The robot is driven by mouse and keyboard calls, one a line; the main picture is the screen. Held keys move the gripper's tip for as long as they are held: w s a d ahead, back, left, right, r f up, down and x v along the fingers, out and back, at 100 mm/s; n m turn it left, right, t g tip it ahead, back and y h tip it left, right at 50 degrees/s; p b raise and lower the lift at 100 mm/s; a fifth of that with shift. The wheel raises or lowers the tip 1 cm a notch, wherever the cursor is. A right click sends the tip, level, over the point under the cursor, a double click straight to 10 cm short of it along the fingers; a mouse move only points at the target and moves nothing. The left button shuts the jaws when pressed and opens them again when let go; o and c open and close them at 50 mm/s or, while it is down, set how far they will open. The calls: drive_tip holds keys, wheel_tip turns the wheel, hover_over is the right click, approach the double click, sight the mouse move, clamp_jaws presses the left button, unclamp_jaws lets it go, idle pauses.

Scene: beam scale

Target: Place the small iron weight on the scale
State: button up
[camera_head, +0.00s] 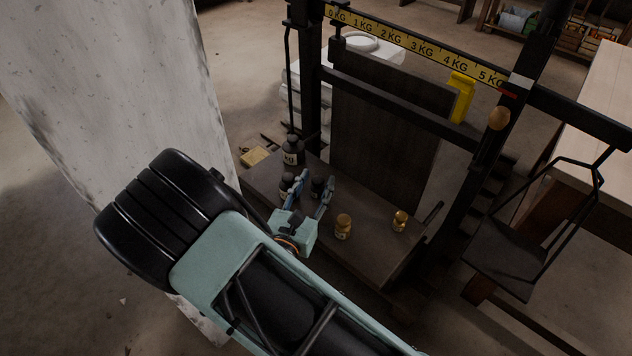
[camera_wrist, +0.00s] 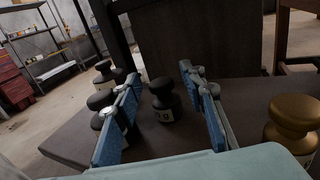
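A small dark iron weight (camera_wrist: 163,101) with a pale label stands upright on the dark platform (camera_head: 375,242). In the wrist view it shows between the blue-padded fingers of my gripper (camera_wrist: 160,75), with gaps on both sides. In the head view my gripper (camera_head: 316,178) is low over the platform, and this weight (camera_head: 317,187) shows between its fingers. My gripper is open and holds nothing. The beam scale has a yellow marked beam (camera_head: 410,44) and a dark pan (camera_head: 510,264) hanging at the right. The pan looks empty.
Other dark weights, including a larger one (camera_head: 291,151), stand left of my gripper. Two brass weights (camera_head: 343,227) (camera_head: 399,221) stand to the right. A dark upright board (camera_head: 385,130) rises behind the platform. A pale pillar (camera_head: 110,80) is at left, a wooden table (camera_head: 600,120) at right.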

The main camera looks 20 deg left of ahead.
drive_tip(key=s+p, duration=0.1)
drive_tip(key=s, duration=1)
drive_tip(key=shift+s+p, duration=0.3)
drive_tip(key=shift+p, duration=0.05)
